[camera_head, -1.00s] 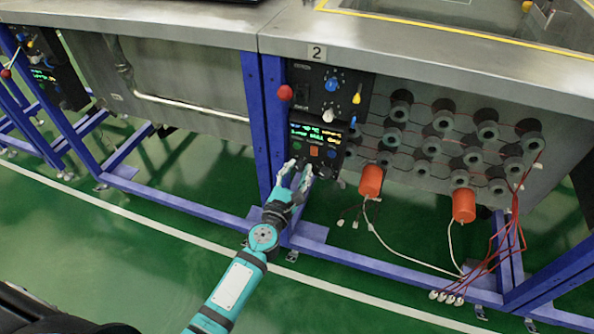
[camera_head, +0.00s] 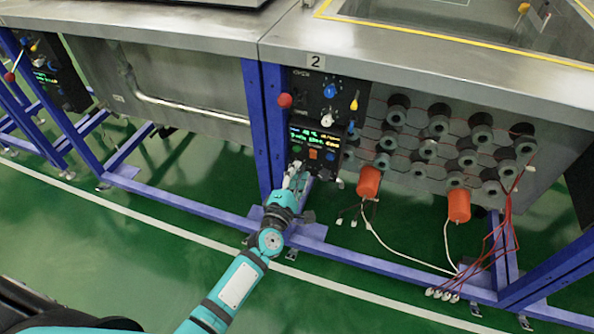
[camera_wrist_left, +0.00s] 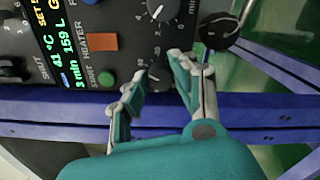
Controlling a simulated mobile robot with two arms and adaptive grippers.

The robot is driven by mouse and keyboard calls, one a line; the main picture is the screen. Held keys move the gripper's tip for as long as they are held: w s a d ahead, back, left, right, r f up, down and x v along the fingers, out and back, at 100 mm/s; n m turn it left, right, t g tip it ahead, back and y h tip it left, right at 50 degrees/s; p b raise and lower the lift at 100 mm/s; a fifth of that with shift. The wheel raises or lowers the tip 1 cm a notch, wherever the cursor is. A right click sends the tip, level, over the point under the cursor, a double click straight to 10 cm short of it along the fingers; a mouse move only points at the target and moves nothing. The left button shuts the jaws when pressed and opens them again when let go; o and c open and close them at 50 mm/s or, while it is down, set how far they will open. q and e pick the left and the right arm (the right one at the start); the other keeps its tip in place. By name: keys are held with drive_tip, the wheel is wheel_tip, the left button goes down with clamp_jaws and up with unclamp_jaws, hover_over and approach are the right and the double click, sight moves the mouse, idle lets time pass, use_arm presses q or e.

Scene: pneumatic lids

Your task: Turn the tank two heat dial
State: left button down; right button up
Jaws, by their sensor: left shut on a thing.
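The tank two control panel (camera_head: 314,140) is under the counter plate marked 2 (camera_head: 316,61). My left gripper (camera_head: 298,173) is at the panel's lower left edge. In the wrist view the left gripper (camera_wrist_left: 158,80) has one finger on each side of a black dial (camera_wrist_left: 155,74) with a numbered scale, taken as the heat dial, and is shut on it. In the head view the fingers largely hide this dial. My right gripper is not in view.
A second scaled dial (camera_wrist_left: 161,10) is beside the held one. A red knob (camera_head: 285,100) is at the panel's left, near a blue frame post (camera_head: 271,130). Orange cylinders (camera_head: 368,182) with wires hang to the right. The green floor in front is open.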

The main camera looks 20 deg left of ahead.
use_arm(q)
drive_tip(key=m+p, duration=0.1)
drive_tip(key=m, duration=0.3)
drive_tip(key=shift+p, duration=0.35)
drive_tip(key=shift+d+f+m, duration=0.1)
drive_tip(key=shift+f+m, duration=0.05)
drive_tip(key=shift+m, duration=0.65)
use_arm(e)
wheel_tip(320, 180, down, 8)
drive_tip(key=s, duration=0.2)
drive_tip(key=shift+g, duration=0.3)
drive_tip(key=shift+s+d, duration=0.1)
use_arm(q)
drive_tip(key=c, duration=1.3)
unclamp_jaws()
drive_tip(key=shift+c, duration=0.2)
drive_tip(key=shift+s, duration=0.15)
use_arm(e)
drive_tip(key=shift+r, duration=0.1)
use_arm(q)
drive_tip(key=s, duration=1.1)
drive_tip(key=shift+s+a, duration=0.25)
drive_tip(key=shift+s, duration=0.15)
